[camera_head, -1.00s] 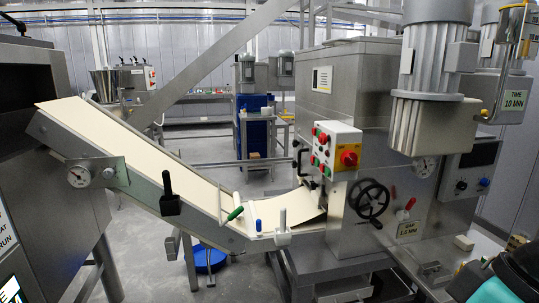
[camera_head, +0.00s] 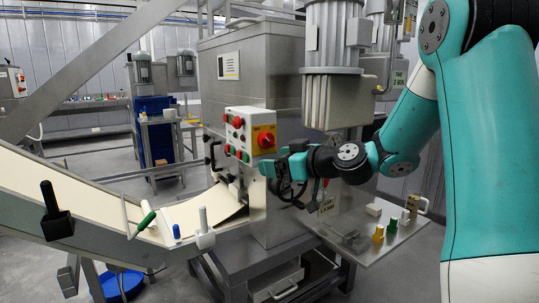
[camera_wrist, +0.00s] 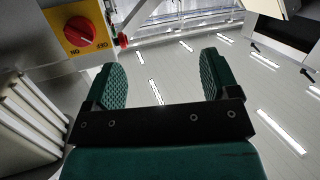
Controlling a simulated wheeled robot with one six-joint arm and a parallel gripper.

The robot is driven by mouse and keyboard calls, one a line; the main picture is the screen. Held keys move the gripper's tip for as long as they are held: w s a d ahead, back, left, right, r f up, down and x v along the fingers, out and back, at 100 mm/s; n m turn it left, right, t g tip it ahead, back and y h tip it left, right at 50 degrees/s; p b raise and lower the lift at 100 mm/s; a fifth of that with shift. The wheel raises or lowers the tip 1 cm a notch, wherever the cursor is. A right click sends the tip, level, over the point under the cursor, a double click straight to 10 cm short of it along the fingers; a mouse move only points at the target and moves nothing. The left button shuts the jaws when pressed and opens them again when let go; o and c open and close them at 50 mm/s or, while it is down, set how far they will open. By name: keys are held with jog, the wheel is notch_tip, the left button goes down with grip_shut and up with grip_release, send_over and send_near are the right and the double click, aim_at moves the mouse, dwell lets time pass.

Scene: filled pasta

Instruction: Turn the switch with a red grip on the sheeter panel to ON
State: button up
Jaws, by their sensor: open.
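The switch with a red grip (camera_head: 266,140) sits on a yellow plate at the right of the white sheeter panel (camera_head: 245,157). In the wrist view its round red grip (camera_wrist: 79,31) is at the upper left, with ON and OFF lettering upside down below it. I cannot tell exactly which mark it points to. My gripper (camera_head: 274,171) is just below and right of the panel, its fingers partly overlapping in the head view. In the wrist view my gripper (camera_wrist: 163,72) is open and empty, its green pads apart. The switch is beyond the left finger, not between the fingers.
Red and green buttons (camera_head: 236,121) are beside the switch. A red knob (camera_wrist: 122,40) sticks out near the left fingertip. The sloping conveyor (camera_head: 90,201) lies to the left. A small shelf (camera_head: 385,238) with coloured pieces is at the lower right.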

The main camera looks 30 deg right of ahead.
aim_at(271, 142)
jog(key=d+m+t+h, duration=0.2)
jog(key=d+t+h, duration=0.15)
jog(key=d, duration=0.65)
jog(key=shift+h, duration=0.35)
jog(key=w+p, duration=0.2)
jog(key=w, duration=0.3)
jog(key=w+p, duration=0.2)
jog(key=w, duration=0.4)
jog(key=w+a+p, duration=0.1)
jog(key=w+p, duration=0.2)
jog(key=w, duration=0.2)
jog(key=shift+w+a+f, duration=0.1)
jog(key=shift+w, duration=0.1)
jog(key=shift+w+f, duration=0.1)
jog(key=shift+w, duration=0.5)
jog(key=c, duration=0.9)
